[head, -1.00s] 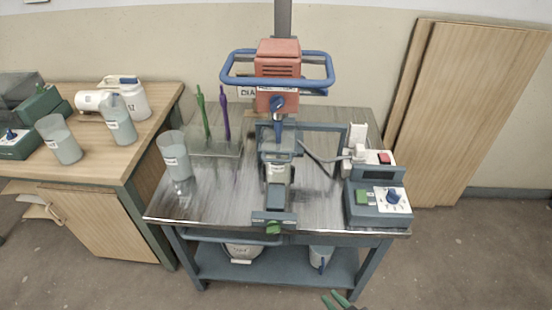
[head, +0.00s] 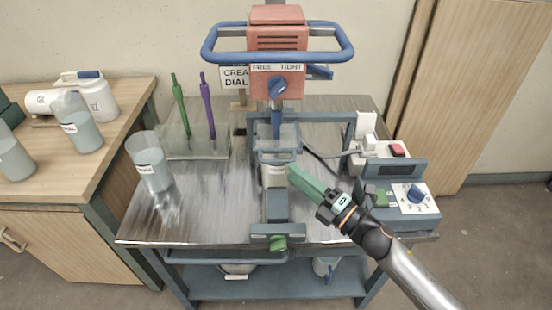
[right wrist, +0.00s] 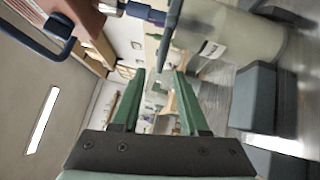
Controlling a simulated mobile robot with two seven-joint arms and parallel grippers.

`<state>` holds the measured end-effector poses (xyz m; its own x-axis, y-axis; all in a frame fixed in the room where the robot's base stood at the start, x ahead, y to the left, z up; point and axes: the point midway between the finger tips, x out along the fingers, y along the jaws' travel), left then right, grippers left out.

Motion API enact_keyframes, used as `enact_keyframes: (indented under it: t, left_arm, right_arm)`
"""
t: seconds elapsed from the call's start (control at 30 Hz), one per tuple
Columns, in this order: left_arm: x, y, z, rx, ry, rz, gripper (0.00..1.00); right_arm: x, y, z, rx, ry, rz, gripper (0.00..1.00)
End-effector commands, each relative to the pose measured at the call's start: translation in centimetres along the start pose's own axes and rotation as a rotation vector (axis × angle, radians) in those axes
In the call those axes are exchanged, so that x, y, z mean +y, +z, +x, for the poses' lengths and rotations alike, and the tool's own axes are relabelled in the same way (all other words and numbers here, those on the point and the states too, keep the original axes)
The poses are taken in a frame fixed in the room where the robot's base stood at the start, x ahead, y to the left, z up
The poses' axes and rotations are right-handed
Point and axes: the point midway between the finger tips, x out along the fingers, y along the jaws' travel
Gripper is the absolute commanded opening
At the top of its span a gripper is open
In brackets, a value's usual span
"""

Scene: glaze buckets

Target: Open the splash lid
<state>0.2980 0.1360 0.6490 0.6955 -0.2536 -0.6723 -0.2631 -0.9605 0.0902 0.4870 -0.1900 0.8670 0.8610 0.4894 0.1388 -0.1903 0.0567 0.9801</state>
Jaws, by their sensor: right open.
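The mixer stand (head: 277,215) stands on the metal table, with a red mixer head (head: 278,80) above it. Under the head, a small see-through grey-blue lid (head: 276,136) sits over the top of a labelled container (head: 275,176). The lid appears to lie flat. My right gripper (head: 297,174) reaches in from the lower right, its green fingers just right of the container and a little below the lid. In the right wrist view the fingers (right wrist: 160,82) are apart with nothing gripped, and the cloudy container (right wrist: 240,40) is at the upper right. My left gripper is not in view.
A blue bar handle (head: 278,58) surrounds the mixer head. A control box (head: 405,205) lies beneath my right arm, with a power strip (head: 385,160) behind it. A beaker (head: 150,165) and a rack with green and purple tools (head: 205,147) stand left. The table's front left is clear.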

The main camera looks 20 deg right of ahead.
Motion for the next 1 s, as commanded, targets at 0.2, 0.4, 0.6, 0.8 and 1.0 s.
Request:
enact_keyframes:
  t: [0.2,0.4,0.6,0.8,1.0]
  left_arm:
    - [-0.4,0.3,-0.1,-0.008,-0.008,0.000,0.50]
    - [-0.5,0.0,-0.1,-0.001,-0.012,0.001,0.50]
    - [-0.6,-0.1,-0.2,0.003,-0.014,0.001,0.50]
    - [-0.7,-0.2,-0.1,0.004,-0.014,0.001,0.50]
    - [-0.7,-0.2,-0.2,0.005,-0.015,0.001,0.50]
  right_arm:
    - [0.1,0.1,3.9,-0.001,0.002,0.003,0.44]
    - [0.0,0.0,6.0,-0.001,0.000,0.003,0.44]
    - [-0.1,0.0,6.7,-0.002,-0.001,0.003,0.44]
    - [-0.1,0.0,6.7,-0.002,-0.001,0.004,0.44]
    - [-0.1,0.0,6.7,-0.002,-0.001,0.004,0.22]
